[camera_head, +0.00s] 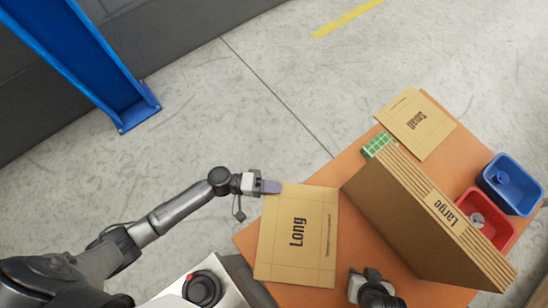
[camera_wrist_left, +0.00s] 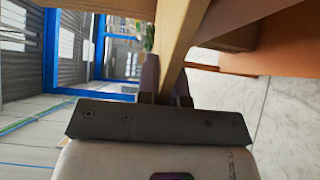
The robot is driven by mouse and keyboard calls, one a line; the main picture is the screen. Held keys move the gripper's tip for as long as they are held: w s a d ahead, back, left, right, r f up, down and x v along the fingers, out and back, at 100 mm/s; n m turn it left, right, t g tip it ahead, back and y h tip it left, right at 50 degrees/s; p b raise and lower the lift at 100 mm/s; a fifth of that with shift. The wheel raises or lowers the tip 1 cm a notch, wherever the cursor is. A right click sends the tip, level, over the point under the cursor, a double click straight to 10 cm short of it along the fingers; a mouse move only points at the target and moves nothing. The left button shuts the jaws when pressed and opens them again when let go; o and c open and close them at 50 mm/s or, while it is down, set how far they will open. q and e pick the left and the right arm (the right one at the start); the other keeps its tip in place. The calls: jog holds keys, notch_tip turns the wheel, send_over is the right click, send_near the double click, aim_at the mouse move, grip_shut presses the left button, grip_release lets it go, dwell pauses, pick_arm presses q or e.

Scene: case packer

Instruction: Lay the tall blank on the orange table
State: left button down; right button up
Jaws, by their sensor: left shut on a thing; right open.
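A flat brown cardboard blank printed "Long" (camera_head: 310,222) is over the left part of the orange table (camera_head: 353,272). Its upper left corner sticks out past the table edge. My left gripper (camera_head: 270,187) is shut on that corner. In the left wrist view its fingers (camera_wrist_left: 166,80) close on the cardboard edge (camera_wrist_left: 180,30). I cannot tell whether the blank rests fully on the table. No label that I can read says "Tall". My right gripper (camera_head: 372,292) is at the lower edge of the head view, right of the blank's lower end, its fingertips hard to make out.
A thick upright stack of "Large" blanks (camera_head: 405,225) stands mid-table. A "Small" blank (camera_head: 417,124) lies at the far end, near a green-and-white box (camera_head: 377,146). A red bin (camera_head: 490,236) and a blue bin (camera_head: 515,188) are at right. A blue post (camera_head: 90,55) stands at upper left.

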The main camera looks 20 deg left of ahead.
pick_arm(q)
jog(key=shift+f, duration=0.25)
jog(key=c, duration=1.3)
grip_release()
jog(key=shift+r, duration=0.1)
jog(key=shift+o, duration=0.2)
jog(key=shift+r, duration=0.2)
jog(key=v, duration=1.2)
